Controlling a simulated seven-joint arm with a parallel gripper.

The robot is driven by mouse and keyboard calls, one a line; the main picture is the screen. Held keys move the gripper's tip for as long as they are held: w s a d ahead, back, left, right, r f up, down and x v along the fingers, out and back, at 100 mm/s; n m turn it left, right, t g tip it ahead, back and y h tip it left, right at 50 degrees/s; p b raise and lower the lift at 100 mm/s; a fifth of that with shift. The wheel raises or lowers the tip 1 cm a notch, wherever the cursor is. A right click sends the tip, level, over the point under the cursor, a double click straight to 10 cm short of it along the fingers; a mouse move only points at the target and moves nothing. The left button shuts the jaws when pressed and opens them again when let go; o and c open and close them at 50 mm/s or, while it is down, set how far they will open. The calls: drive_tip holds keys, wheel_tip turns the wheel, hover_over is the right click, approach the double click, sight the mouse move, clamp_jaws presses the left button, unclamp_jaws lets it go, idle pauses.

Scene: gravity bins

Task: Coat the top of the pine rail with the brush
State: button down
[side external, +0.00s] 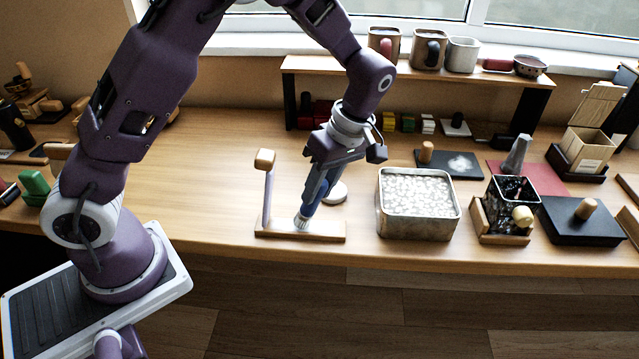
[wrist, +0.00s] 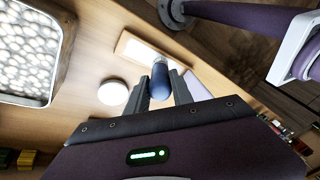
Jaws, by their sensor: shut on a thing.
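The brush (side external: 309,203) has a blue handle and pale bristles, and points down in my gripper (side external: 322,178). My gripper is shut on its handle, which also shows between the fingers in the wrist view (wrist: 160,84). The pine rail (side external: 325,234) appears to be the low, flat wooden piece lying along the table's front edge.
A slim post with a wooden block (side external: 264,159) on top stands at the rail's left end. A white disc (side external: 337,192) lies behind the rail. A metal tin (side external: 419,230) with pale, lumpy contents stands to the right. Open table lies behind the post.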

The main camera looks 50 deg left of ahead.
drive_tip(key=shift+s+d+f, duration=0.1)
drive_tip(key=shift+s+d, duration=0.45)
drive_tip(key=shift+s, duration=0.05)
drive_tip(key=shift+a, duration=0.1)
drive_tip(key=shift+s+a, duration=0.1)
drive_tip(key=shift+a, duration=0.8)
drive_tip(key=shift+w+d, duration=1.1)
drive_tip(key=shift+w, duration=0.05)
